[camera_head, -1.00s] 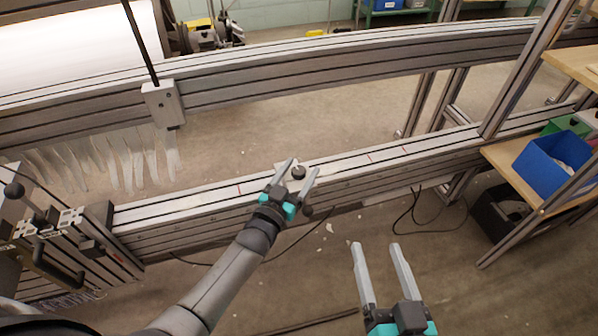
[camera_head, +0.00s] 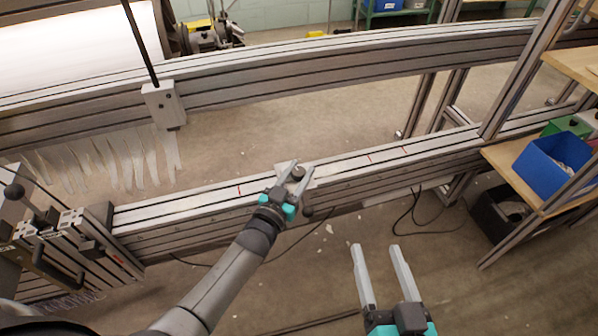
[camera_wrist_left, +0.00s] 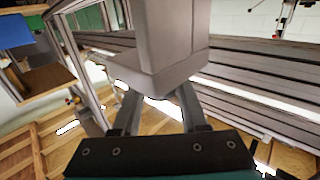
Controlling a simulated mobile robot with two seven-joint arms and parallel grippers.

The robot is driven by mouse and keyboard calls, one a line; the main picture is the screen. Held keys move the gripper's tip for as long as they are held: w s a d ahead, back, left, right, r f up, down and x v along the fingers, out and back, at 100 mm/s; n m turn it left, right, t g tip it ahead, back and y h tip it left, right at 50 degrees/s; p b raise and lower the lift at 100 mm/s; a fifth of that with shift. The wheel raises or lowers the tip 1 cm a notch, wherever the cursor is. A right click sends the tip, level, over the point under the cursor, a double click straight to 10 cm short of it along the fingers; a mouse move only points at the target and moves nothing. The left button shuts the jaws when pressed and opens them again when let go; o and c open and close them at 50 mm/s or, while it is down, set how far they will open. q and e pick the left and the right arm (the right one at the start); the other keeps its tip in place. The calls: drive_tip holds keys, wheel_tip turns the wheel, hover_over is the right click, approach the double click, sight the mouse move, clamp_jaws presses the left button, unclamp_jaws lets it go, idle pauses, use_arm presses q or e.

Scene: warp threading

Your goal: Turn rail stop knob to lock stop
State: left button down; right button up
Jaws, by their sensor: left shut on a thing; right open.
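The rail stop sits on the lower rail (camera_head: 345,167), in the middle of the head view. In the left wrist view, a large grey block (camera_wrist_left: 165,60) fills the upper middle and hides the fingertips of my left gripper. Whether the knob is turned to its locked position cannot be told. My right gripper (camera_head: 376,252) is open and empty, low in the head view, apart from the rail.
Red marks (camera_head: 370,157) lie along the lower rail's top. An upper beam (camera_head: 300,72) carrying a grey block (camera_head: 162,105) runs behind. White threads (camera_head: 100,162) hang at left. A blue bin (camera_head: 548,168) stands on a wooden shelf at right. Open floor lies in front.

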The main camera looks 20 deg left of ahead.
use_arm(q)
drive_tip(key=shift+m+h, duration=0.3)
drive_tip(key=shift+h, duration=0.2)
drive_tip(key=shift+m+h, duration=0.5)
drive_tip(key=shift+h, duration=0.1)
drive_tip(key=shift+g, duration=0.3)
drive_tip(key=shift+c, duration=2.2)
unclamp_jaws()
drive_tip(key=shift+s, duration=0.15)
